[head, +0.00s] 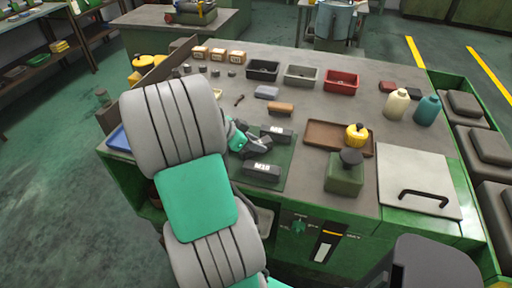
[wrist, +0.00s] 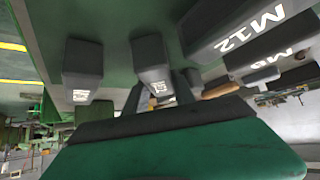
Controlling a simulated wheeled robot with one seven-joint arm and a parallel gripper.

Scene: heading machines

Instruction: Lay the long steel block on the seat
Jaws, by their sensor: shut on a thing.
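My gripper (head: 266,148) is low over the dark green mat (head: 280,182) on the bench, partly hidden behind my arm. In the wrist view its two dark fingers (wrist: 163,98) are shut on a dark grey steel block (wrist: 152,60) with a small white label, too blurred to read. Similar labelled blocks lie around it: one to the left (wrist: 82,62), a larger one marked M12 (wrist: 235,32), and another at the right (wrist: 285,52). In the head view, one block (head: 262,171) lies in front of the gripper and another (head: 277,132) behind it. I cannot pick out the seat.
Small bins (head: 302,76) and an orange-brown block (head: 280,108) are behind. A pale plate with a black handle (head: 415,165) is at right.

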